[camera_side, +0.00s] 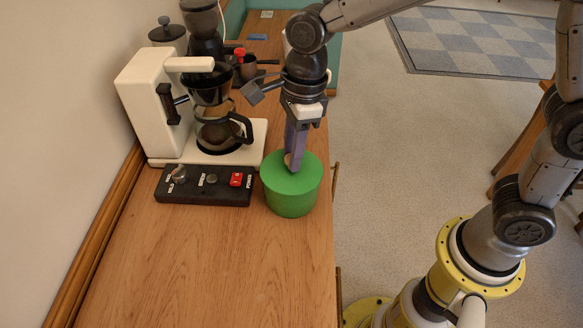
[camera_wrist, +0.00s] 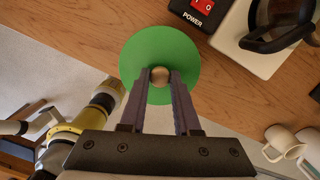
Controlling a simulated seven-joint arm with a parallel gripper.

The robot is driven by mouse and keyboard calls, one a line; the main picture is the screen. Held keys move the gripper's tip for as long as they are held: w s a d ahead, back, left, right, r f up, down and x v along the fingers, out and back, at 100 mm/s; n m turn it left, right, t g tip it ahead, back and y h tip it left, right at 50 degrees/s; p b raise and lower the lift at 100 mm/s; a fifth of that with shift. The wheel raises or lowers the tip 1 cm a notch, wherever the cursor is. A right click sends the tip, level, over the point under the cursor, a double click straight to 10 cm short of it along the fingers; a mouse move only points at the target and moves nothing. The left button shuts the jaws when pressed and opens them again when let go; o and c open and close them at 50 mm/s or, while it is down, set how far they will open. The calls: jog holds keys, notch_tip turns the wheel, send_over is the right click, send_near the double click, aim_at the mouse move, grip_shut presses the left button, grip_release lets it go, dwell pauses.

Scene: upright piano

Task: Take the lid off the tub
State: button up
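The green tub (camera_side: 290,198) stands on the wooden counter, with its round green lid (camera_side: 305,172) on top. In the wrist view the lid (camera_wrist: 187,52) is a green disc with a round tan knob (camera_wrist: 159,77) at its middle. My gripper (camera_side: 292,165) points down over the lid. In the wrist view its two grey fingers (camera_wrist: 160,80) lie on either side of the knob and appear to touch it. The lid looks level on the tub; the wrist view hides the tub's wall.
A cream coffee maker (camera_side: 150,100) with a glass carafe (camera_side: 222,130) stands left of the tub. A dark control panel (camera_side: 205,187) with a red switch lies close beside the tub. The counter's front left is clear; its edge (camera_side: 331,230) runs right of the tub.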

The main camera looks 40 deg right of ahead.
grip_shut()
jog(key=shift+r, duration=0.1)
